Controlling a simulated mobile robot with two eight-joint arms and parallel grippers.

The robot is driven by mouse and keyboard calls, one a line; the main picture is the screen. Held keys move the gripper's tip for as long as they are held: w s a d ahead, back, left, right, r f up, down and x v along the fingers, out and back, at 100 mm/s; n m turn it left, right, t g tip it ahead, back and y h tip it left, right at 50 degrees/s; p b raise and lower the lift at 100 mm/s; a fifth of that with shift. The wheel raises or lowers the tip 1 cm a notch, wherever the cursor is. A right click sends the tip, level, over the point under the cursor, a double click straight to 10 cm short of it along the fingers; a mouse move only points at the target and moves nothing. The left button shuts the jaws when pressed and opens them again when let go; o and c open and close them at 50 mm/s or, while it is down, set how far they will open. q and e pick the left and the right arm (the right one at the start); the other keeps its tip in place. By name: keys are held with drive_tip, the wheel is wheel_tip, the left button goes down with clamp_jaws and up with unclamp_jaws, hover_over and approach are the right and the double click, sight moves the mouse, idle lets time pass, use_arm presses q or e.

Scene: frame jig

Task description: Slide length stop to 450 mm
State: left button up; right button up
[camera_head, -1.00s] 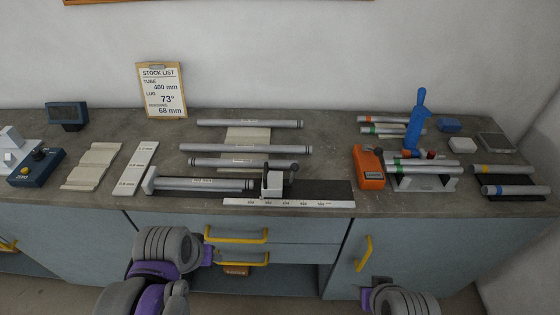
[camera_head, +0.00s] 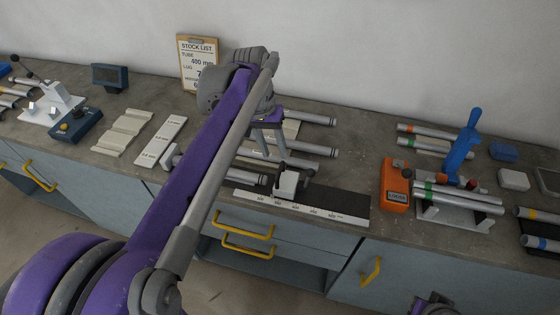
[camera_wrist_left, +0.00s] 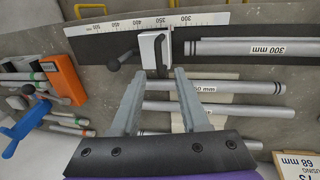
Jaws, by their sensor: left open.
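The length stop (camera_head: 290,183) is a white block with a dark lever, standing on the dark jig rail behind the white scale (camera_head: 300,208). In the left wrist view the stop (camera_wrist_left: 152,50) sits beside the 350 to 400 marks of the scale (camera_wrist_left: 150,22), its lever at the left. A tube labelled 300 mm (camera_wrist_left: 255,47) lies along the rail to its right. My left gripper (camera_head: 270,154) is above the bench, just behind the stop. In the left wrist view its fingers (camera_wrist_left: 162,72) are open and empty, pointing at the stop, apart from it.
Loose tubes (camera_head: 310,150) lie behind the rail, partly hidden by my left arm. An orange device (camera_head: 395,185) and a blue-handled fixture (camera_head: 462,150) with tubes stand right of the rail. A stock list board (camera_head: 198,62) stands at the back. The rail right of the stop is clear.

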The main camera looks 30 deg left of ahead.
sight(280, 168)
use_arm(q)
drive_tip(key=shift+w+d+f, duration=0.1)
drive_tip(key=shift+d+f, duration=0.1)
drive_tip(key=shift+f, duration=0.7)
drive_tip(key=shift+w+d+f, duration=0.1)
drive_tip(key=shift+d+f, duration=0.05)
drive_tip(key=shift+f, duration=0.75)
drive_tip(key=shift+w+d+f, duration=0.1)
drive_tip(key=shift+d+f, duration=0.1)
drive_tip(key=shift+f, duration=0.7)
clamp_jaws()
